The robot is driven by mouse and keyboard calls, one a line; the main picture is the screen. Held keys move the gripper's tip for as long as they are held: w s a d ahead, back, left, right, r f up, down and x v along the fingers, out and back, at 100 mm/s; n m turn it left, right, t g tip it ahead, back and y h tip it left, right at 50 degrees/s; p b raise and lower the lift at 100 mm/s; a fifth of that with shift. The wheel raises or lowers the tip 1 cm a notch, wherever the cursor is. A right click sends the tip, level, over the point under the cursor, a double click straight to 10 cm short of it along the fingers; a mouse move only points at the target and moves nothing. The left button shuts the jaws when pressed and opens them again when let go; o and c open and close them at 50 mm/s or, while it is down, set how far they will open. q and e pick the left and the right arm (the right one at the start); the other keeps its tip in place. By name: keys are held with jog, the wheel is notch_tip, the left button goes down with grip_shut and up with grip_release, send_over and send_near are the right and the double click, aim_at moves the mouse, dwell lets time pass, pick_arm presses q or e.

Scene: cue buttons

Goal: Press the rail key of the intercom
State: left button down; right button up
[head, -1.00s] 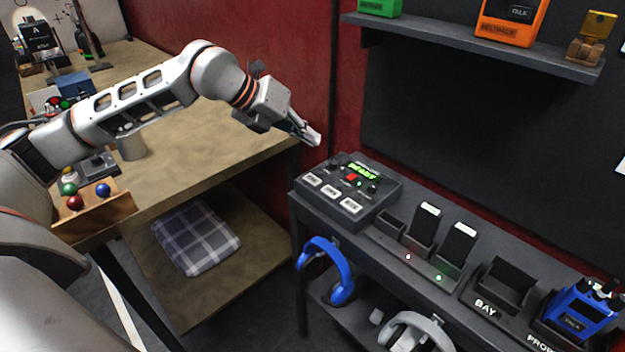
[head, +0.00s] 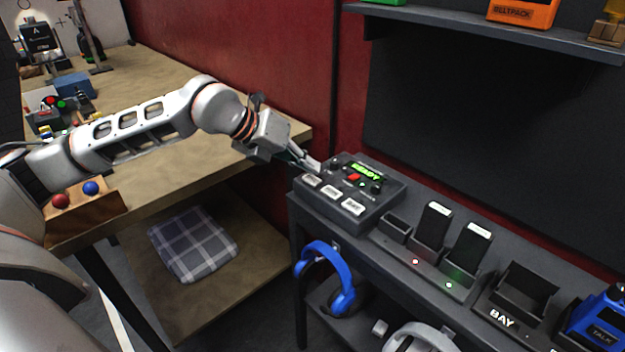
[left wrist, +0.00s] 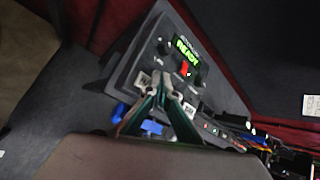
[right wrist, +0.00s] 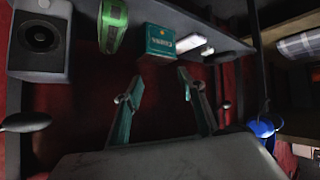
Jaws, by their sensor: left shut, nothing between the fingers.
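The intercom (head: 343,216) is a dark box on the left end of the shelf unit, with a lit green READY display (head: 367,171). Three white labelled keys run along its front: a left key (head: 311,181), a middle key (head: 330,192) and a right key (head: 353,207). Their lettering is too small to tell which is rail. My left gripper (head: 317,168) is shut and empty, its tips just over the box's left side, near the left key; contact cannot be told. In the left wrist view its fingers (left wrist: 163,82) hide part of the key row. My right gripper (right wrist: 160,77) is open and empty.
A red button (head: 353,177) and dark knobs sit behind the keys. Charging docks (head: 432,230) stand right of the intercom. A blue headset (head: 345,290) hangs below the shelf's front edge. A wooden table (head: 200,150) lies to the left, and an upper shelf (head: 480,32) overhangs behind.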

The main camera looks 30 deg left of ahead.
jog(key=shift+s+a+f, duration=0.1)
jog(key=shift+s, duration=0.05)
jog(key=shift+s+a+f, duration=0.1)
jog(key=shift+s+f, duration=0.15)
jog(key=shift+s, duration=0.25)
jog(key=shift+w, duration=0.1)
pick_arm(q)
jog(key=shift+f, duration=0.45)
pick_arm(e)
jog(key=shift+w+f, duration=0.1)
jog(key=shift+w, duration=0.2)
jog(key=shift+s, duration=0.15)
